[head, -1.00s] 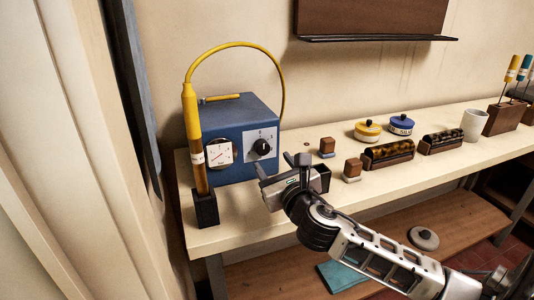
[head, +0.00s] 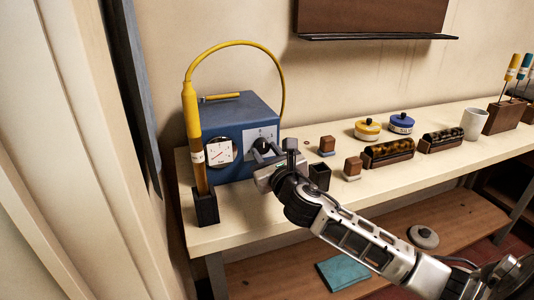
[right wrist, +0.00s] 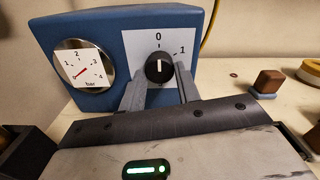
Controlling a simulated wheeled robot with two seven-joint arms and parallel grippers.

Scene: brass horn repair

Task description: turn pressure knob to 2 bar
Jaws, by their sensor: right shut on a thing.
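The blue pressure box (head: 240,112) stands at the left end of the bench, with a round white gauge (head: 219,152) and a black knob (head: 264,143) on a pale scale plate (head: 252,136). In the right wrist view the knob (right wrist: 159,67) has a white line pointing up at 0; a 1 shows to its right, and the lower scale is hidden. The red needle on the gauge (right wrist: 83,71) points lower left, near 0 bar. My right gripper (head: 263,150) is at the knob, its fingers (right wrist: 160,76) shut on the knob's two sides. My left gripper is out of view.
A yellow-handled torch (head: 193,120) stands in a dark holder (head: 205,209) left of the box, its yellow hose arching behind. A small dark open box (head: 319,177) and wood-topped blocks (head: 353,168) sit close right of my gripper. The bench front (head: 245,225) is clear.

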